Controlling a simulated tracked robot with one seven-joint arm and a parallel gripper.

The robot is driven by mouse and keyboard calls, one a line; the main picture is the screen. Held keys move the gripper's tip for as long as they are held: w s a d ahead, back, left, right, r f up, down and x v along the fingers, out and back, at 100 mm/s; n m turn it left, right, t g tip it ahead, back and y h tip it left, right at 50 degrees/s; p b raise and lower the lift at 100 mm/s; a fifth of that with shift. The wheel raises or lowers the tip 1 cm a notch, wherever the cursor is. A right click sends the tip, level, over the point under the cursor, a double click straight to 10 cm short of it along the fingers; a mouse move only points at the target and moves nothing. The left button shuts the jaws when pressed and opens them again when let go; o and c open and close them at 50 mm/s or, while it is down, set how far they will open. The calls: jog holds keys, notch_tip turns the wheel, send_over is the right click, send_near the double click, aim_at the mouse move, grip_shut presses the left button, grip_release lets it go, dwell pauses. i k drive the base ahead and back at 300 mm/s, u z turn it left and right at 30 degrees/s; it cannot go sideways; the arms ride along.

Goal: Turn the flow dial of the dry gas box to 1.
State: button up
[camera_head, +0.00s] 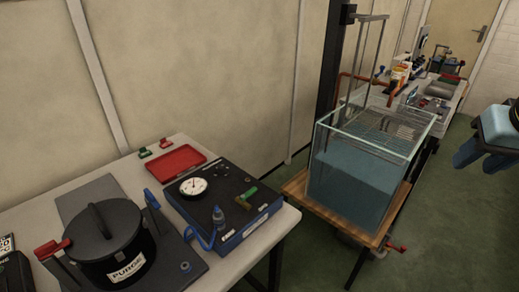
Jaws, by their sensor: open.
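A dark box with blue sides (262,226), which looks like the dry gas box, sits on the white table at lower centre-left. I cannot tell for sure which part is the flow dial, and no numbers are readable. My gripper (481,161) shows at the right edge with its blue fingers open and empty. It is far to the right of the box, beyond the water tank in the picture.
A black pot marked PURGE (108,249) stands left of the box, with a blue hose between them. A red tray (175,162) lies behind the box. A glass water tank (355,186) on a wooden stand is between box and gripper. Green floor (440,235) lies open at right.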

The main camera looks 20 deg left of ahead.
aim_at(222, 170)
jog(key=z, duration=0.35)
jog(key=k, duration=0.8)
jog(key=u, duration=1.8)
jog(key=i, duration=1.05)
